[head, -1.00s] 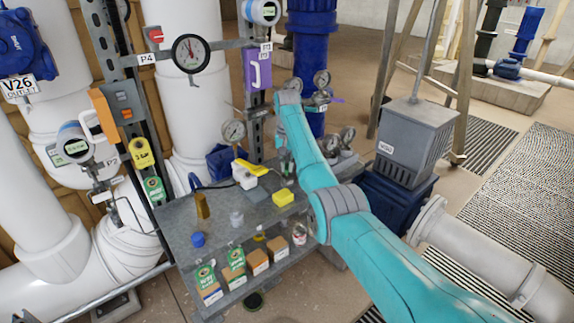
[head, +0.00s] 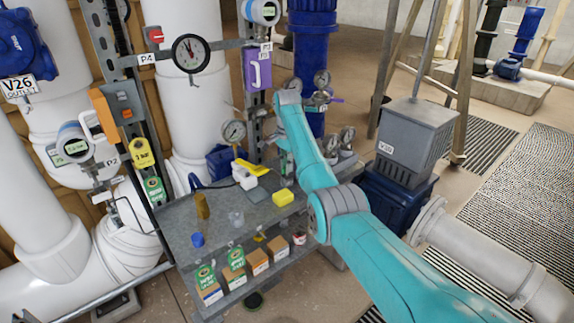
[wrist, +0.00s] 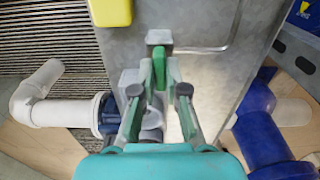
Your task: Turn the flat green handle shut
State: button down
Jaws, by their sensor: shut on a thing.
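The flat green handle (wrist: 159,68) shows in the wrist view, upright and edge-on between the fingers of my gripper (wrist: 158,88). A grey metal fitting (wrist: 159,37) stands just beyond the handle. The valve body below is mostly hidden by the handle and fingers. I cannot tell the handle's angle there.
The grey bench (head: 215,220) holds a yellow block (head: 283,198), a yellow-and-white tool (head: 250,171) and small containers. Gauges (head: 234,131) and a blue pipe (head: 312,60) stand close behind the arm. A grey box (head: 416,140) is to the right. A blue-and-white pipe (wrist: 62,112) lies left in the wrist view.

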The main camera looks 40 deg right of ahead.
jog(key=shift+m, duration=0.3)
jog(key=c, duration=1.2)
grip_release()
jog(key=shift+r, duration=0.1)
notch_tip(320, 180, up, 12)
